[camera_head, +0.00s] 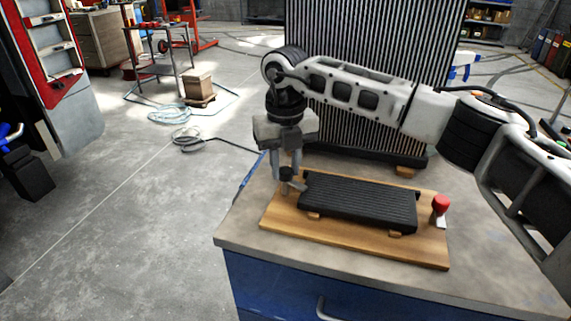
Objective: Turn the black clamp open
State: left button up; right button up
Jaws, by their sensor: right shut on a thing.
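The black clamp (286,174) is at the left end of the wooden board (345,248), beside a black ribbed step panel (358,203). My right gripper (287,171) points down from above and is shut on the black clamp, with a finger on either side of it. The fingers hide part of the clamp, and I cannot tell how far it is turned. A red clamp (441,205) stands at the right end of the panel. My left gripper is not in view.
The board lies on a grey worktop (470,280) above a blue cabinet (265,285). A tall ribbed panel (368,60) stands behind the board. The worktop in front of the board is clear. A cable (190,140) lies on the floor at the back left.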

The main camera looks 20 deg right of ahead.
jog(key=m, duration=0.3)
jog(key=shift+m, duration=0.4)
jog(key=m, duration=0.3)
jog(key=shift+m, duration=0.3)
jog(key=m, duration=0.3)
jog(key=shift+r+m, duration=0.1)
jog(key=shift+m, duration=1.1)
jog(key=shift+w, duration=0.1)
jog(key=o, duration=1)
jog(key=shift+b, duration=0.3)
